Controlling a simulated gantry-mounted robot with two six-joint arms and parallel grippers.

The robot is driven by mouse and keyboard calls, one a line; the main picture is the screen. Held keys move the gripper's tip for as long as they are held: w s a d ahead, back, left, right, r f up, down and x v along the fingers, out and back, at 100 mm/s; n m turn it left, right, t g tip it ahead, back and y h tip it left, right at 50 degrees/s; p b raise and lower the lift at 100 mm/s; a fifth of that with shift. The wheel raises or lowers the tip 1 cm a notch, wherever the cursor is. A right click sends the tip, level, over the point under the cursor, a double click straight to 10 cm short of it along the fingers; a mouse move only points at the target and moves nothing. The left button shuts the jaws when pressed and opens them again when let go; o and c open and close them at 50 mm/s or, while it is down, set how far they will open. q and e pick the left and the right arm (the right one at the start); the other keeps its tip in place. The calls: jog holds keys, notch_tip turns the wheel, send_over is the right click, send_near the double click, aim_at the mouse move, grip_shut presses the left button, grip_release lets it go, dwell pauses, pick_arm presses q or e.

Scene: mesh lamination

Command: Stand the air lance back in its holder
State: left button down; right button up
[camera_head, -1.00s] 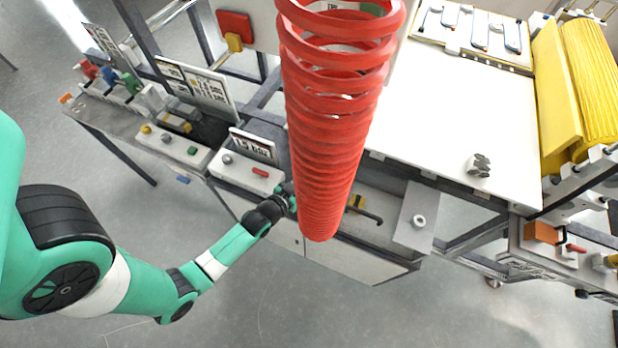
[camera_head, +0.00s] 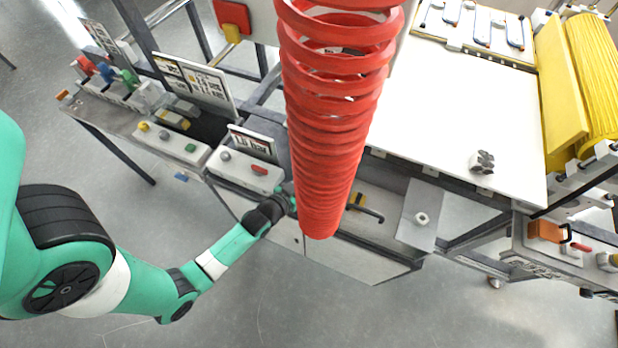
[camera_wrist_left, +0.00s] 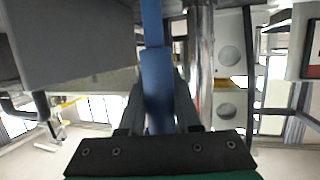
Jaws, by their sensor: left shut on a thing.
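In the left wrist view, my left gripper (camera_wrist_left: 160,108) is shut on a long blue bar-shaped piece, which I take to be the air lance (camera_wrist_left: 153,30). It runs upright between the two dark fingers and out of the top of the picture. In the head view, my left arm reaches in to the cabinet front, and its gripper is hidden behind the red coiled hose (camera_head: 325,150). The lance does not show there. I cannot make out the lance's holder for certain. My right gripper is not in view.
The hose hangs in front of the cabinet. Right of it are a yellow-and-black item with a dark hooked rod (camera_head: 366,208) and a grey plate with a white ring (camera_head: 408,232). A white table (camera_head: 450,120) lies behind. Button boxes (camera_head: 245,170) stand left.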

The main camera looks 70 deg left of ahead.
pick_arm(q)
jog(key=shift+f+b, duration=1.75)
jog(key=shift+f, duration=0.15)
jog(key=c, duration=0.5)
grip_release()
jog(key=v, duration=1.1)
jog(key=shift+s+d+r, duration=0.15)
jog(key=shift+s, duration=0.1)
jog(key=shift+p, duration=0.3)
